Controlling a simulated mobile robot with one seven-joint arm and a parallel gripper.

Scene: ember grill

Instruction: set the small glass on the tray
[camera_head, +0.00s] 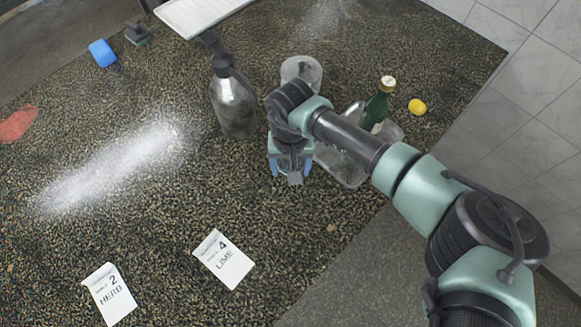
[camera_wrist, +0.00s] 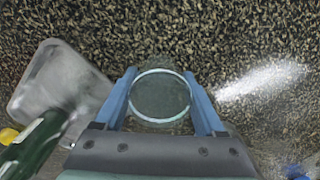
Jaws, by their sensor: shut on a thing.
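The small glass (camera_wrist: 160,97) is clear and round-rimmed. In the wrist view I look down on its rim, with one blue finger along each side. My gripper (camera_wrist: 162,98) is shut on it. In the head view my gripper (camera_head: 290,168) points down at the counter's middle, and the arm and fingers mostly hide the glass. I cannot tell whether its base touches the counter. A white tray (camera_head: 196,14) lies at the far back left, cut off by the picture's top edge, well away from my gripper.
A dark-topped grey bottle (camera_head: 234,103) stands left of my gripper, a clear vessel (camera_head: 302,68) behind it. To the right are a clear flat container (camera_head: 346,170), a green bottle (camera_head: 377,106) and a lemon (camera_head: 417,107).

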